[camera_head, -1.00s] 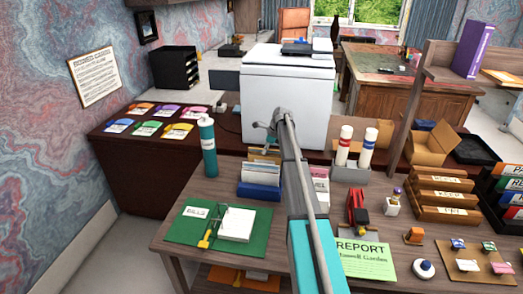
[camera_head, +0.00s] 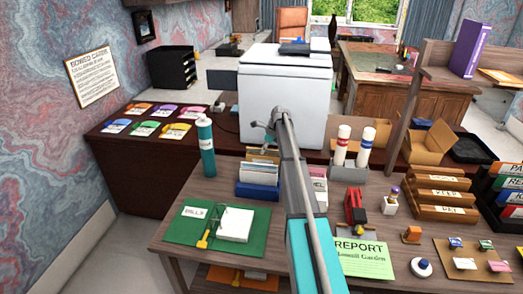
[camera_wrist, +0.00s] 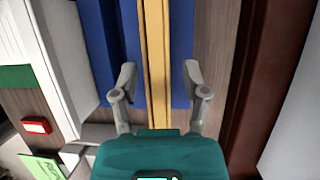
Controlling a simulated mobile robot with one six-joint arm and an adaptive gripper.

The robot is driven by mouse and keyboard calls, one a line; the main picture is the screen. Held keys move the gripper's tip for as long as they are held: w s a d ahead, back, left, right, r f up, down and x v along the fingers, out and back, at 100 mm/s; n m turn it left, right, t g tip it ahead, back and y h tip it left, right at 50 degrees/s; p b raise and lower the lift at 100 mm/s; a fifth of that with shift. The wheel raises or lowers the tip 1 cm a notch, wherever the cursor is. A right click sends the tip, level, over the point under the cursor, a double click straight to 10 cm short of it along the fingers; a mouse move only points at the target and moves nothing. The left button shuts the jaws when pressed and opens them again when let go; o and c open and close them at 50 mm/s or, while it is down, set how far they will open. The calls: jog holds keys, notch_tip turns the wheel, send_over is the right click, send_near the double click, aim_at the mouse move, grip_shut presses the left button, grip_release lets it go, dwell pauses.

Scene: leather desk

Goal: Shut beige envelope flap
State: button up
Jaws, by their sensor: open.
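A blue holder (camera_head: 257,190) stands on the wooden desk with several upright white, blue and beige pieces in it. A beige edge (camera_head: 264,152) shows at its back; I cannot tell whether this is the beige envelope or how its flap stands. In the wrist view a long beige-yellow strip (camera_wrist: 156,50) runs between blue surfaces (camera_wrist: 102,50). My gripper (camera_wrist: 160,80) is open, with one finger on each side of this strip in the picture. Contact cannot be told. In the head view my arm hides part of the desk behind the holder.
A teal bottle (camera_head: 206,148) stands left of the holder, and a green folder (camera_head: 182,236) lies in front. A red stapler-like object (camera_head: 355,208) and a green report (camera_head: 365,261) are to the right. A large white machine (camera_head: 285,95) stands behind.

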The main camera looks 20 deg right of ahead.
jog(key=p+v, duration=1.1)
jog(key=v, duration=0.2)
jog(key=shift+d+r+p, duration=0.2)
jog(key=shift+d+p, duration=0.1)
jog(key=shift+p, duration=0.1)
jog(key=shift+w+f, duration=0.15)
jog(key=b+x, duration=1.2)
jog(key=x, duration=0.1)
jog(key=shift+a+f+b, duration=0.2)
jog(key=shift+a+b, duration=0.1)
jog(key=shift+b, duration=0.05)
dwell(0.3)
